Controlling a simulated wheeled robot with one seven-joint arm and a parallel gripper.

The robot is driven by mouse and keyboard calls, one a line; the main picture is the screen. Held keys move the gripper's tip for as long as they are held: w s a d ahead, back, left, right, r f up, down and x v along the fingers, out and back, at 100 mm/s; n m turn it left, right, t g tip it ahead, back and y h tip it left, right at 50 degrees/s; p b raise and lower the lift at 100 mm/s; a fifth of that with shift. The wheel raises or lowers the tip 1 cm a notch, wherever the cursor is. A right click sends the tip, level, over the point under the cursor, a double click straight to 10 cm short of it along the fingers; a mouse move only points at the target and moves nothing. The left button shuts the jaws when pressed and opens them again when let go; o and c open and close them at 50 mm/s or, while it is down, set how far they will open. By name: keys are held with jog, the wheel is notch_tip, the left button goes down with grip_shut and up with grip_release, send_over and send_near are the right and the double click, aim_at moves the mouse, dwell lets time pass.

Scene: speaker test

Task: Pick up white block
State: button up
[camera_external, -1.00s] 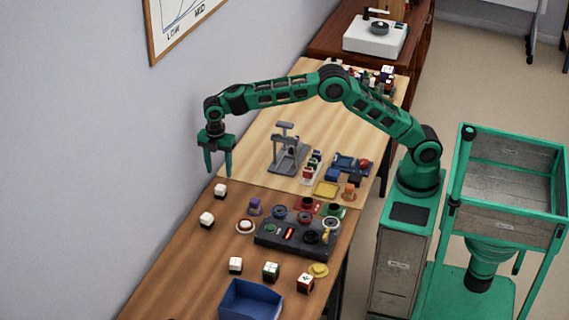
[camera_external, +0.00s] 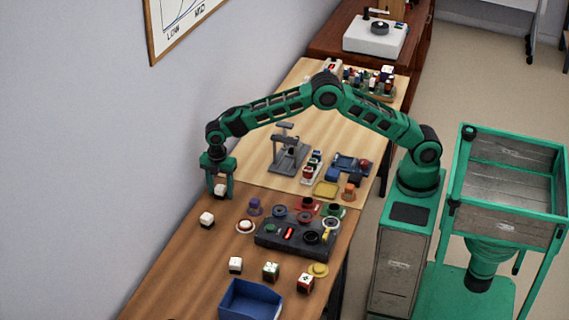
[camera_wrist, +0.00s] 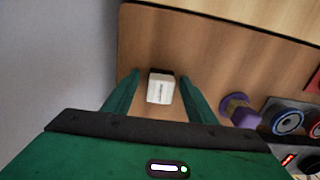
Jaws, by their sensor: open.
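A small white block (camera_external: 220,191) with a dark part stands on the brown table near its wall-side edge. My gripper (camera_external: 220,194) is lowered over it, its fingers pointing down on either side of the block. In the wrist view the white block (camera_wrist: 160,88) shows between the two green fingertips (camera_wrist: 159,80), with a gap on each side. My gripper is open and holds nothing. A second white block (camera_external: 207,219) stands on the table, nearer the camera.
A purple piece (camera_external: 255,206) and a white dish with a red-brown top (camera_external: 245,226) stand to the right. More cubes (camera_external: 236,265) and a blue bin (camera_external: 250,300) are nearer the camera. The wall is close on the left.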

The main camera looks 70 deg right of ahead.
aim_at(221, 188)
jog(key=c, duration=1.2)
jog(key=shift+o, duration=0.2)
jog(key=shift+r, duration=0.1)
jog(key=shift+r, duration=0.6)
jog(key=r, duration=0.3)
jog(key=shift+s+a+r, duration=0.2)
jog(key=shift+s+a, duration=0.15)
jog(key=s+a+r, duration=0.6)
jog(key=s+a, duration=0.1)
jog(key=shift+s+a+r, duration=0.15)
jog(key=shift+s+r, duration=0.05)
jog(key=shift+s, duration=0.15)
